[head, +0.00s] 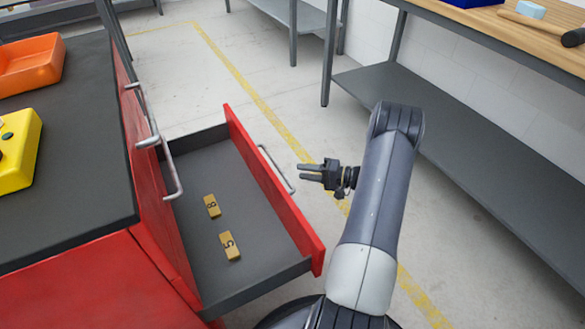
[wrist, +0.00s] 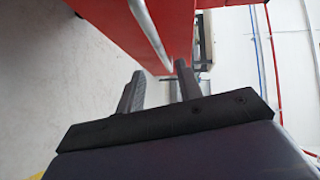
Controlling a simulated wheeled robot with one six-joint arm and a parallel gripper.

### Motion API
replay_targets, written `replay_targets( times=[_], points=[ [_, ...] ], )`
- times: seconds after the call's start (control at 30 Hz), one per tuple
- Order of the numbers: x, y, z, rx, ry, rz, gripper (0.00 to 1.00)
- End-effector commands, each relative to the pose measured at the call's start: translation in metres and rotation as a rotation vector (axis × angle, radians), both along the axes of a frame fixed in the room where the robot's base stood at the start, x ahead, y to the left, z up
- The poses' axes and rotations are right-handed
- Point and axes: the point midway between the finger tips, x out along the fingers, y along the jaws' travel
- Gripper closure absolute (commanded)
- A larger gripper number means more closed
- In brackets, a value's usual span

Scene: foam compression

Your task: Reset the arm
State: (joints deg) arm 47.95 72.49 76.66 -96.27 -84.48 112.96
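My gripper (head: 312,172) is in the head view, just right of the open drawer's front. Its two fingers point left and stand apart, with nothing between them. In the wrist view the gripper (wrist: 160,85) shows two dark fingers with a gap between them. My arm reaches up from the bottom of the head view and bends back to the gripper. The drawer handle (head: 277,170) is close to the fingertips; whether they touch it I cannot tell. In the wrist view a metal handle (wrist: 147,30) passes over the fingers in front of a red surface.
The open drawer (head: 185,205) of the red cabinet (head: 80,275) holds two tan blocks, marked 8 (head: 212,206) and 5 (head: 230,246). An orange bin (head: 30,65) and a yellow box (head: 18,150) are on the cabinet. A workbench (head: 500,35) stands at right. Floor between is clear.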

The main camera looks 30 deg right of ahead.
Motion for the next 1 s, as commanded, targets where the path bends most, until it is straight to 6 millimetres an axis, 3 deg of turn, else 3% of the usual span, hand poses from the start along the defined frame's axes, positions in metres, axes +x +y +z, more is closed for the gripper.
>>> replay_targets(
  times=[0.2, 0.57, 1.0],
  points=[
    [-0.009, -0.009, 0.002, 0.0, 0.0, 0.001, 0.66],
    [-0.007, -0.006, 0.0, 0.0, 0.0, 0.002, 0.66],
    [0.043, 0.044, -0.011, 0.001, 0.0, 0.005, 0.66]
  ],
)
